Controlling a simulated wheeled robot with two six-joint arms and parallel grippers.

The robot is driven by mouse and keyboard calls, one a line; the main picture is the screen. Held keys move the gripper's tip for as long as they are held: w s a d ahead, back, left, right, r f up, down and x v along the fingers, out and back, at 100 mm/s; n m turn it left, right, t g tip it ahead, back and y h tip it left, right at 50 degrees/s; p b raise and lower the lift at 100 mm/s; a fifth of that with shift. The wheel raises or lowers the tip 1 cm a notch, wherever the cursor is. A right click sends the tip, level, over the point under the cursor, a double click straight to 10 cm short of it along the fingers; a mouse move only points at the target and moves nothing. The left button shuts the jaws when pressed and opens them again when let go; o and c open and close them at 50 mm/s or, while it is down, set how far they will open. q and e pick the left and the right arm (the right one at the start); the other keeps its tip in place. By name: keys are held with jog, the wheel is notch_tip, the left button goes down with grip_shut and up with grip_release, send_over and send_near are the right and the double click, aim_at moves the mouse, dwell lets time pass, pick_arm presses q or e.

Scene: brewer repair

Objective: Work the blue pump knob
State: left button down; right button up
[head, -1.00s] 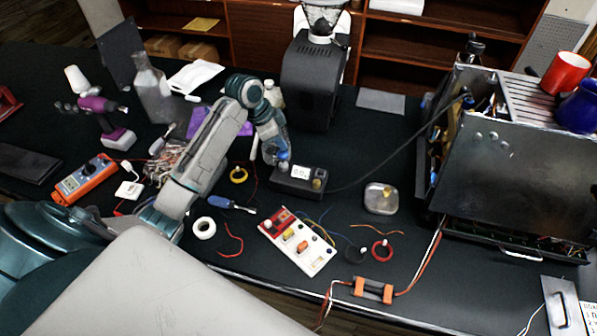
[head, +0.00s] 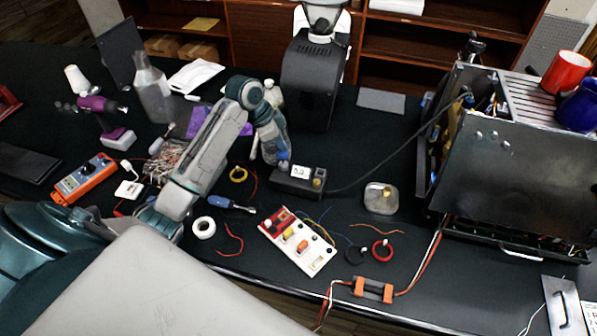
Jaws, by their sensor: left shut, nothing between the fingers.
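A small black box (head: 297,188) with a lit display (head: 300,172) and a brass-coloured knob (head: 318,183) stands in the middle of the dark bench. A blue knob (head: 284,166) is at the box's left end, partly hidden by my gripper. My left gripper (head: 281,158) is shut and empty, pointing down at the blue knob; whether it touches the knob I cannot tell. A black cable runs from the box to the opened metal brewer (head: 515,185) on the right. My right gripper is not in view.
A white board with components (head: 297,243) lies in front of the box. A black grinder (head: 308,85) stands behind. A small metal dish (head: 381,199) is to the right.

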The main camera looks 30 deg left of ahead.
aim_at(281, 152)
pick_arm(q)
jog(key=shift+f+b, duration=0.65)
jog(key=shift+f, duration=1.25)
notch_tip(281, 152, up, 2)
jog(key=p, duration=0.2)
jog(key=shift+r+p, duration=0.25)
jog(key=shift+p, duration=0.05)
jog(key=shift+r, duration=1.15)
jog(key=shift+f, duration=0.15)
